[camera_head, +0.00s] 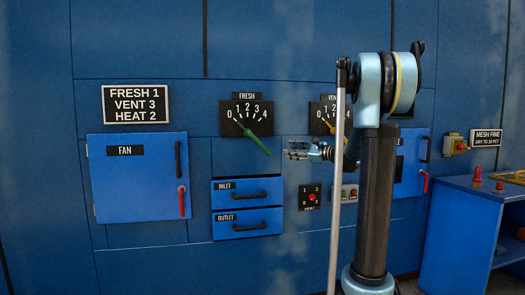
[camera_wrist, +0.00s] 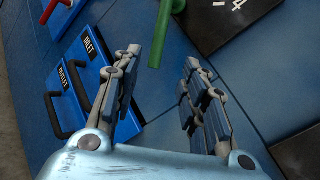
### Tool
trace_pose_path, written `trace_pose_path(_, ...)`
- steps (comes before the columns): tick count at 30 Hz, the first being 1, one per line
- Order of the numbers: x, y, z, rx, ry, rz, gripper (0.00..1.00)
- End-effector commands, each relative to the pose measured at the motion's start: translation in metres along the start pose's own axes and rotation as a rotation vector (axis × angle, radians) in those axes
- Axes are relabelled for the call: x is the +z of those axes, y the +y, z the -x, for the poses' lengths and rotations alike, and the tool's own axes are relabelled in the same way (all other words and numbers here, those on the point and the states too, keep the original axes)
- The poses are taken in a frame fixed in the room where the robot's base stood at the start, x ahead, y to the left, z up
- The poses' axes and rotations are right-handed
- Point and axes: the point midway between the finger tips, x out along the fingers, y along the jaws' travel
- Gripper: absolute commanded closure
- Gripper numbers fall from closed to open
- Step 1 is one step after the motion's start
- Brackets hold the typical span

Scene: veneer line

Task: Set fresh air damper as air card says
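The air card (camera_head: 136,104) reads FRESH 1, VENT 3, HEAT 2. The fresh air damper is a black dial plate (camera_head: 228,127) labelled FRESH, numbered 0 to 4, with a green lever (camera_head: 256,140). The lever slants from upper left, near the low numbers, down to its free end at lower right. My gripper (camera_head: 288,152) is just right of that end in the head view. In the wrist view my gripper (camera_wrist: 160,60) is open and empty, and the green lever (camera_wrist: 161,35) shows in the gap at its fingertips. I cannot tell its depth or see any contact.
The vent dial (camera_head: 316,112) with a yellow lever is partly behind my arm. Below are the INLET drawer (camera_head: 230,190), OUTLET drawer (camera_head: 230,220) and heat knob (camera_head: 309,197). The FAN door (camera_head: 130,180) has a red handle. A blue bench (camera_head: 460,230) stands at right.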

Motion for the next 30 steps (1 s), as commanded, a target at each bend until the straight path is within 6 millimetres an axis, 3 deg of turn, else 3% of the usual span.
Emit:
trace_pose_path(5, 0.0, 0.001, -0.021, 0.003, -0.002, 0.001, 0.6)
trace_pose_path(24, 0.0, 0.002, -0.133, 0.004, 0.0, 0.003, 0.6)
trace_pose_path(30, 0.0, 0.001, -0.158, 0.003, 0.0, 0.003, 0.6)
